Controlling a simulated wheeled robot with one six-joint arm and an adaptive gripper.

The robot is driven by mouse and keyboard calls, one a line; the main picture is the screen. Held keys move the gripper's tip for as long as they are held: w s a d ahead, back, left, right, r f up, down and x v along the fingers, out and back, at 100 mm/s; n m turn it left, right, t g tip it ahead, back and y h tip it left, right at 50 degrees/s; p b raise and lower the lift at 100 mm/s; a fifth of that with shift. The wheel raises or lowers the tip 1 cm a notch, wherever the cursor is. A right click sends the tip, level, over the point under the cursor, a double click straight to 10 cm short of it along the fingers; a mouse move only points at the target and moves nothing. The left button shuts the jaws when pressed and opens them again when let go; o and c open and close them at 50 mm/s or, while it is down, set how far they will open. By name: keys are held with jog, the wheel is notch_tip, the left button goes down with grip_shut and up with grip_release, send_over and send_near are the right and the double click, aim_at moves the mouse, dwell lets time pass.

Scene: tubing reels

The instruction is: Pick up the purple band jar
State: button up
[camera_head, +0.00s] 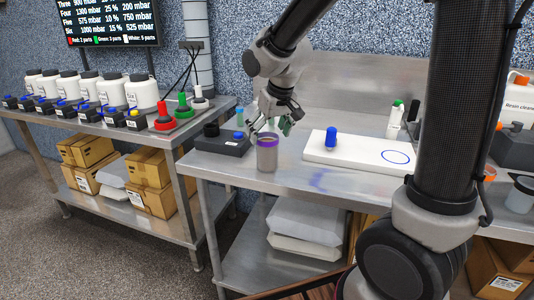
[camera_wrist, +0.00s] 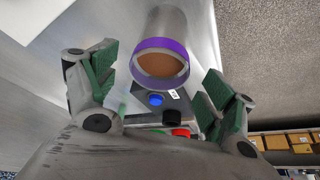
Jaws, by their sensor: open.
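The purple band jar (camera_head: 267,154) stands upright on the steel table, near its left front corner. It is a grey, see-through cylinder with a purple band at its rim and brown contents. In the wrist view the jar (camera_wrist: 161,62) shows beyond and between my fingers, its rim facing the camera. My gripper (camera_head: 278,122) is just above and behind the jar's rim in the head view. In the wrist view my gripper (camera_wrist: 158,85) has its green-padded fingers spread wide, one on each side of the rim, with gaps to both. Nothing is held.
A black device (camera_head: 222,142) sits left of the jar. A white board (camera_head: 350,152) with a blue-topped piece (camera_head: 331,138) lies to the right. The left bench (camera_head: 140,132) carries white jars and coloured cones. The table front right of the jar is clear.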

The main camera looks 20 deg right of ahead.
jog(key=x, duration=0.6)
jog(key=shift+w, duration=0.1)
jog(key=c, duration=1.3)
